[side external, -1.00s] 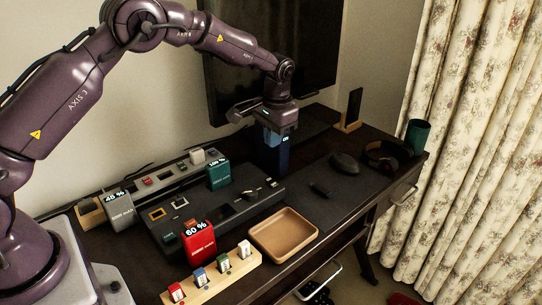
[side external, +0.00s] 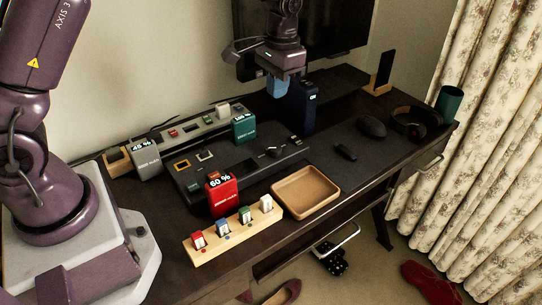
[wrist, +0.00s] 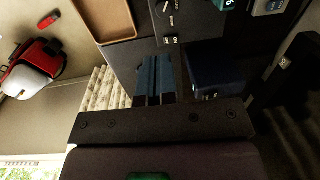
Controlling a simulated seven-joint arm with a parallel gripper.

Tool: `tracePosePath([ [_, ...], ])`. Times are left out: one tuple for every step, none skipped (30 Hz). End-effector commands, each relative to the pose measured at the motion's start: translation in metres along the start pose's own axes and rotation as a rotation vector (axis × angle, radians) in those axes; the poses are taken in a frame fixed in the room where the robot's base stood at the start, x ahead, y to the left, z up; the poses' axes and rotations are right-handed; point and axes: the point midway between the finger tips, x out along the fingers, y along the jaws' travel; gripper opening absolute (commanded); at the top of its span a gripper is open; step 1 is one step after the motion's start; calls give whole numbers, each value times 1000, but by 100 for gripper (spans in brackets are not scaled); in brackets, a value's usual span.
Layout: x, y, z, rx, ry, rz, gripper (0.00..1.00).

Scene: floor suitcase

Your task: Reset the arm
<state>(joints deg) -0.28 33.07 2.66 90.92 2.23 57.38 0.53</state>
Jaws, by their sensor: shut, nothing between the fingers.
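My gripper (side external: 277,90) hangs over the back of the dark desk, empty. Its two blue fingers are together in the wrist view (wrist: 156,82). A dark blue block with a small lit display (side external: 302,108) stands upright on the desk, just right of the fingers in the side view. It shows in the wrist view (wrist: 215,68) beside the fingers, seemingly apart from them. Whether they touch is hard to tell.
A dark console (side external: 235,168) holds a red 60 % block (side external: 221,195) and a teal block (side external: 244,129).

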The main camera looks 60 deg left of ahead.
Motion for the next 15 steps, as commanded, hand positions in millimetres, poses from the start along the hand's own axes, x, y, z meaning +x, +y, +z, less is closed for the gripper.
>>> tracePosePath([
  [-17,2,17,-2,20,8,0],
  [-26,2,26,-3,31,12,0],
  [-37,4,40,-4,46,18,0],
  [-44,4,51,-5,58,22,0],
  [-52,5,61,-5,71,25,0],
  [-62,6,76,-6,89,30,0],
  [-68,7,87,-6,103,33,0],
  [-74,8,98,-6,118,36,0],
  [-81,9,112,-6,138,40,0],
  [-86,10,123,-6,155,43,0],
  [-90,10,134,-6,171,45,0],
  [-95,11,149,-5,192,48,0],
  [-99,12,159,-5,210,50,0],
  [-102,13,170,-5,228,52,0],
  [-105,14,183,-4,253,55,0],
])
